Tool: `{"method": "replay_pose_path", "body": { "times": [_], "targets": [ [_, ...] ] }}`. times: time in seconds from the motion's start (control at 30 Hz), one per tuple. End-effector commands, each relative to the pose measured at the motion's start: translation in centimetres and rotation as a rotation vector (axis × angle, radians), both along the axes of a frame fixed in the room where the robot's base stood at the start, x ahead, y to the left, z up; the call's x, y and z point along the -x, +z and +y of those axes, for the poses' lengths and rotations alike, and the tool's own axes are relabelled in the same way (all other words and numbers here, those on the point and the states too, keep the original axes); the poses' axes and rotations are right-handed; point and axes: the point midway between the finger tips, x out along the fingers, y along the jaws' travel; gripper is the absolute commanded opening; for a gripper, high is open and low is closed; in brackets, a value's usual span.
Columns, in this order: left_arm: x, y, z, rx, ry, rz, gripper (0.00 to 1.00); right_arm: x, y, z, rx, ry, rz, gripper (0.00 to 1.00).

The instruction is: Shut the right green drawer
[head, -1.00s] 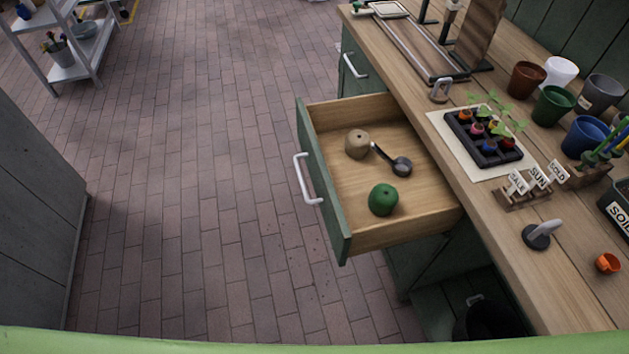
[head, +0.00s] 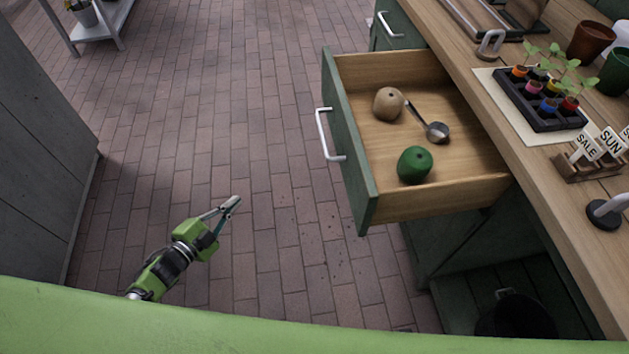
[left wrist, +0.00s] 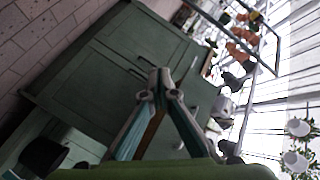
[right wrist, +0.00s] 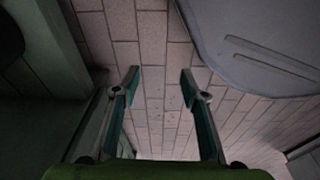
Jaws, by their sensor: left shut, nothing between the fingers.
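The green drawer (head: 349,150) stands pulled out from the workbench in the head view, its white handle (head: 328,136) facing left. Inside lie a tan round object (head: 388,104), a dark scoop (head: 436,131) and a green round object (head: 414,165). My left gripper (head: 231,204) is shut and empty, over the floor to the left of the drawer front and apart from it. Its closed fingers also show in the left wrist view (left wrist: 160,80), before green cabinet faces. My right gripper (right wrist: 161,76) is open and empty above brick floor; it is outside the head view.
The wooden benchtop (head: 470,85) holds a seedling tray (head: 540,103), pots and small signs (head: 597,146). Another closed drawer (head: 388,28) with a white handle is farther back. A dark bucket (head: 515,318) stands below the bench. The brick floor left of the drawer is clear.

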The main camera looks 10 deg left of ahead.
Motion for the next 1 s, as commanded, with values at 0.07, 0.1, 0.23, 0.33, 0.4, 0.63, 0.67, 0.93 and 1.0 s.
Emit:
{"method": "replay_pose_path", "body": {
  "times": [0.07, 0.1, 0.23, 0.33, 0.4, 0.63, 0.67, 0.93, 1.0],
  "targets": [
    [-1.4, 4.1, -2.5, -0.068, -0.182, -0.218, 0.0, -1.9, -0.6, 0.3, -0.003, -0.004, -0.021, 0.4],
    [-1.2, 6.5, -3.9, -0.096, -0.267, -0.315, 0.0, -2.7, -0.1, 0.4, -0.004, -0.005, -0.029, 0.4],
    [1.1, 12.0, -7.6, -0.166, -0.492, -0.559, 0.0, -4.2, 1.7, 0.6, -0.005, -0.009, -0.044, 0.4],
    [2.9, 14.2, -9.2, -0.194, -0.599, -0.669, 0.0, -4.8, 2.8, 0.7, -0.006, -0.01, -0.051, 0.4],
    [3.7, 15.0, -9.8, -0.204, -0.639, -0.71, 0.0, -4.9, 3.3, 0.7, -0.006, -0.011, -0.052, 0.4],
    [3.1, 16.2, -11.9, -0.205, -0.657, -0.733, 0.0, -4.8, 3.5, 0.6, -0.006, -0.011, -0.05, 0.4],
    [2.9, 16.3, -12.4, -0.204, -0.657, -0.732, 0.0, -4.8, 3.4, 0.6, -0.006, -0.011, -0.049, 0.4],
    [0.3, 17.4, -17.4, -0.202, -0.655, -0.731, 0.0, -4.5, 2.4, 0.6, -0.005, -0.01, -0.045, 0.4],
    [-0.4, 17.6, -18.6, -0.203, -0.654, -0.731, 0.0, -4.4, 2.1, 0.6, -0.005, -0.009, -0.044, 0.4]
  ]
}}
